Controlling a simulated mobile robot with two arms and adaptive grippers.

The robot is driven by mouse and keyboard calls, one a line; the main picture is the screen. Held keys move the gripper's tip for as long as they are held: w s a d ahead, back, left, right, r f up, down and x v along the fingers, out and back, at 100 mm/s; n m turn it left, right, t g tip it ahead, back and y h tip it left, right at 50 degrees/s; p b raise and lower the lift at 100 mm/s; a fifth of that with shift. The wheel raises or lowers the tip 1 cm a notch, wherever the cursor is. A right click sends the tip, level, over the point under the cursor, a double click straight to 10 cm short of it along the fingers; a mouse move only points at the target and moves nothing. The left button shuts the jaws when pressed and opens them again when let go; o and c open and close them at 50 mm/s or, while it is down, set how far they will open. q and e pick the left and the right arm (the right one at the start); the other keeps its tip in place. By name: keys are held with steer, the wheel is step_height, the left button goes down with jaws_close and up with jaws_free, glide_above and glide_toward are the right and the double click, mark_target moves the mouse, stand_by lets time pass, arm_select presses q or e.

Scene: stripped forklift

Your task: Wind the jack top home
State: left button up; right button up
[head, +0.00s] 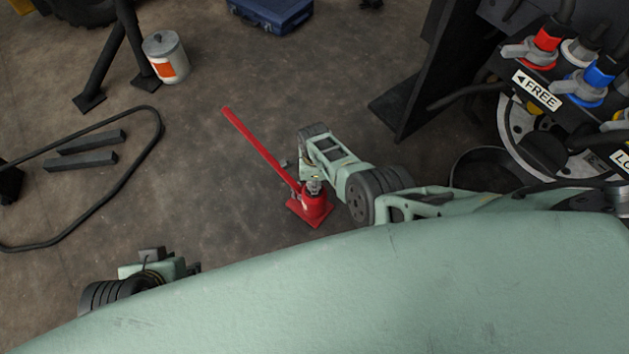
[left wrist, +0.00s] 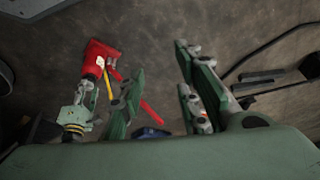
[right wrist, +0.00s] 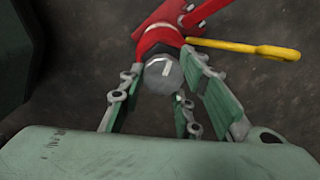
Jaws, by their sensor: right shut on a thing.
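The red bottle jack (head: 313,208) stands on the floor in the middle of the head view, its long red handle (head: 255,146) slanting up and to the left. My right gripper (head: 313,183) reaches down over the jack from the right. In the right wrist view the jack's round metal top (right wrist: 163,73) sits between the fingers, and my right gripper (right wrist: 160,92) is shut on it. A yellow lever (right wrist: 245,47) sticks out beside the jack. My left gripper (left wrist: 157,80) is open and empty in the left wrist view, apart from the jack (left wrist: 97,58). Its fingers are mostly hidden in the head view.
A white can (head: 166,58) and a blue case (head: 271,12) stand farther back. Dark bars (head: 85,150) and a black cable (head: 150,150) lie at left. A panel with red and blue valves and a FREE label (head: 537,90) is at right. Floor around the jack is clear.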

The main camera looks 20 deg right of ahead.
steer(key=m, duration=0.2)
steer(key=shift+s+a+m, duration=0.1)
steer(key=shift+m, duration=0.3)
steer(key=shift+a+m+b, duration=0.1)
steer(key=shift+m+b, duration=0.25)
steer(key=shift+m, duration=0.85)
arm_select(q)
steer(key=shift+w+d+r+t+h, duration=0.1)
steer(key=shift+w+d+r+t, duration=0.25)
steer(key=shift+w, duration=0.45)
steer(key=shift+w+d+r+t+h, duration=0.1)
steer(key=shift+w+d+r+t, duration=0.1)
steer(key=shift+w+t, duration=0.45)
steer(key=shift+w+d+r+t+h, duration=0.1)
steer(key=shift+w+d+r+t, duration=0.15)
steer(key=shift+w, duration=0.7)
arm_select(e)
steer(key=shift+a+m, duration=0.1)
steer(key=shift+m, duration=0.4)
steer(key=o, duration=1)
steer(key=shift+a, duration=0.1)
arm_select(q)
steer(key=shift+s+a, duration=0.1)
steer(key=shift+a, duration=0.05)
arm_select(e)
steer(key=shift+o, duration=0.4)
